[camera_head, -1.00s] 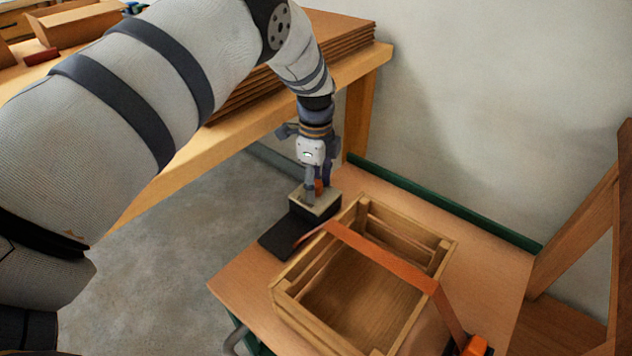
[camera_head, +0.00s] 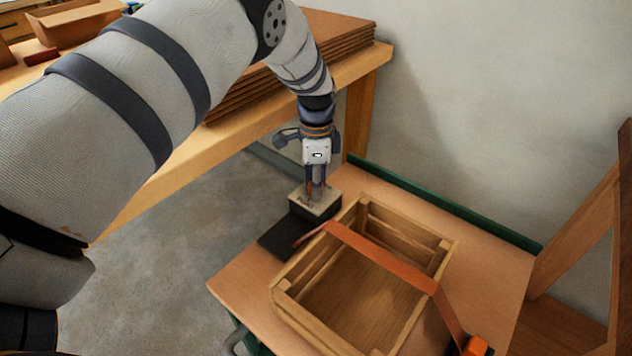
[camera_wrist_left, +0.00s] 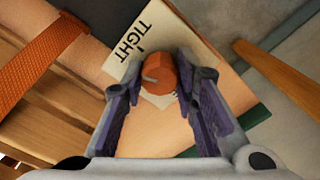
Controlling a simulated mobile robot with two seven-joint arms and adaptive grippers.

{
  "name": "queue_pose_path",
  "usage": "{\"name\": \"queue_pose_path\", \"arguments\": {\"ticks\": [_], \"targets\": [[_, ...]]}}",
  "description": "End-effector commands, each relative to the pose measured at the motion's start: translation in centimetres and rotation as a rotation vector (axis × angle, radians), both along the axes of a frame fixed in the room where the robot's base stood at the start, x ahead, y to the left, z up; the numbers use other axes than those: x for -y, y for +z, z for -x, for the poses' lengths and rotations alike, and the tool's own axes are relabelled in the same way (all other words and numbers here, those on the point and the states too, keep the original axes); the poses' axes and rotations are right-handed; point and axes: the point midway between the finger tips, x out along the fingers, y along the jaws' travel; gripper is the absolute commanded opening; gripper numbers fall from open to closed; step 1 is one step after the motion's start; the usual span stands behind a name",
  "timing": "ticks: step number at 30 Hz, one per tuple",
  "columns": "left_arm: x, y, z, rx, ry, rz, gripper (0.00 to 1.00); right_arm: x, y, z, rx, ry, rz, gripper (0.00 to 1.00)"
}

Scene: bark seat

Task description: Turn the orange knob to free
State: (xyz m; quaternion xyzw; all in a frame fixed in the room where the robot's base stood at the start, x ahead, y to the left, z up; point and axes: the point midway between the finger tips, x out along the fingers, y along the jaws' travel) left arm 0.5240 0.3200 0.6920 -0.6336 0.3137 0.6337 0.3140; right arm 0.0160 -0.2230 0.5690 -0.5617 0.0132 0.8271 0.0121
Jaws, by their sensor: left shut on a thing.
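The orange knob (camera_wrist_left: 160,75) stands on a pale plate (camera_wrist_left: 128,58) printed with the word TIGHT; a pale mark shows on the knob's top. In the head view the plate tops a small block (camera_head: 318,205) with a dark base, on the wooden tabletop beside a crate. My left gripper (camera_head: 316,194) points down onto the block, its fingers (camera_wrist_left: 160,82) on either side of the knob and shut on it. The fingers hide most of the knob in the head view. Any other lettering on the plate is not readable. My right gripper is not in view.
An open slatted wooden crate (camera_head: 283,297) stands right of the block, crossed by an orange strap (camera_head: 385,258) leading to an orange buckle (camera_head: 474,346). A workbench with stacked brown boards (camera_head: 345,45) stands behind. The tabletop (camera_head: 250,284) is bare at front left.

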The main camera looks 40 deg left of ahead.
Motion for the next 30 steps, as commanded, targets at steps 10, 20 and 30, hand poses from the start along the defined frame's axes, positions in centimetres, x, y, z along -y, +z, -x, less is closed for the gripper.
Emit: {"name": "queue_pose_path", "arguments": {"ticks": [10, 20, 30], "targets": [[-0.01, -0.01, -0.03, 0.000, 0.329, 0.001, 0.00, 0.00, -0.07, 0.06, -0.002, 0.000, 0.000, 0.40], [-0.04, -0.01, -0.06, 0.001, 0.641, 0.001, 0.00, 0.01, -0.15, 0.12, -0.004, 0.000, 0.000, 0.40], [-0.08, -0.01, -0.06, 0.001, 0.964, 0.001, 0.00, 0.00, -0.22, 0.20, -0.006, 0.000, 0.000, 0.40]]}}
